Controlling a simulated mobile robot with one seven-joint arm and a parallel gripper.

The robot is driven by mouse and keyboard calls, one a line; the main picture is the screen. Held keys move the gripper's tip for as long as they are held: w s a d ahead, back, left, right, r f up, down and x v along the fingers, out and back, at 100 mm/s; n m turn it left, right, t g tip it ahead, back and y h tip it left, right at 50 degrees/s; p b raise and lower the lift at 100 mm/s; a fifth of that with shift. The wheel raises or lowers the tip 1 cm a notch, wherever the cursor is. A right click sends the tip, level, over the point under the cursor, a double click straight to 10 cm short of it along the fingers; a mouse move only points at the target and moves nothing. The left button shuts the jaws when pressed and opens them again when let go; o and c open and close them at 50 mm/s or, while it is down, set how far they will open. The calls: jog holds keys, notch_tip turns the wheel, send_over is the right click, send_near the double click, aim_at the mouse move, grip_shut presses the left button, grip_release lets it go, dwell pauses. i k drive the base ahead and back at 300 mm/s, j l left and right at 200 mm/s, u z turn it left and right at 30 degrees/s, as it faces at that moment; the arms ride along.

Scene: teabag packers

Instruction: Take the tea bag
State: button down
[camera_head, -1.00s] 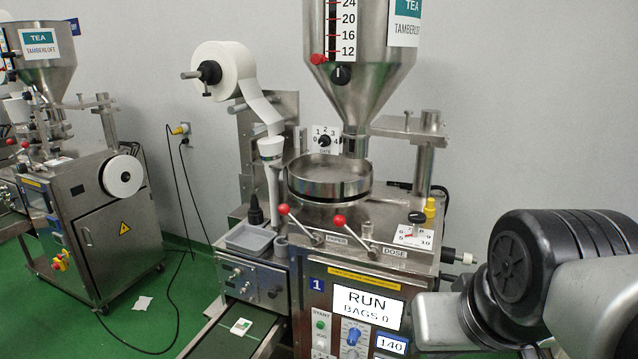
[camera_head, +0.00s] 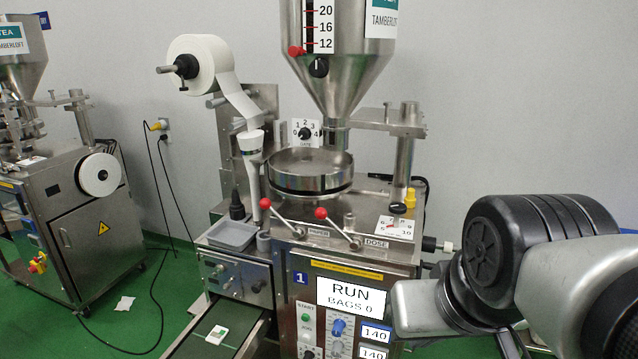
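A small white tea bag (camera_head: 217,334) with a green mark lies on the dark green conveyor belt (camera_head: 190,345) at the lower left of the packing machine. The machine's display (camera_head: 352,297) reads RUN, BAGS 0. My arm comes in from the right side, in front of the machine's right part. The end of the arm is out of the picture, so my gripper is not seen. The arm is well to the right of the tea bag.
The packing machine has a steel hopper (camera_head: 340,75), a paper roll (camera_head: 198,62), a round pan (camera_head: 308,172), red-knobbed levers (camera_head: 321,213) and a grey tray (camera_head: 232,236). A second machine (camera_head: 70,215) stands at left. Green floor (camera_head: 150,322) with a paper scrap (camera_head: 125,303) lies between.

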aim_at(215, 337)
jog(key=u, duration=1.15)
jog(key=i+l+u, duration=0.2)
jog(key=l, duration=0.2)
jog(key=i, duration=0.65)
jog(key=k+j+z, duration=0.1)
jog(key=k, duration=0.25)
jog(key=k+j+z, duration=0.1)
jog(key=k+j, duration=0.2)
jog(key=k, duration=0.1)
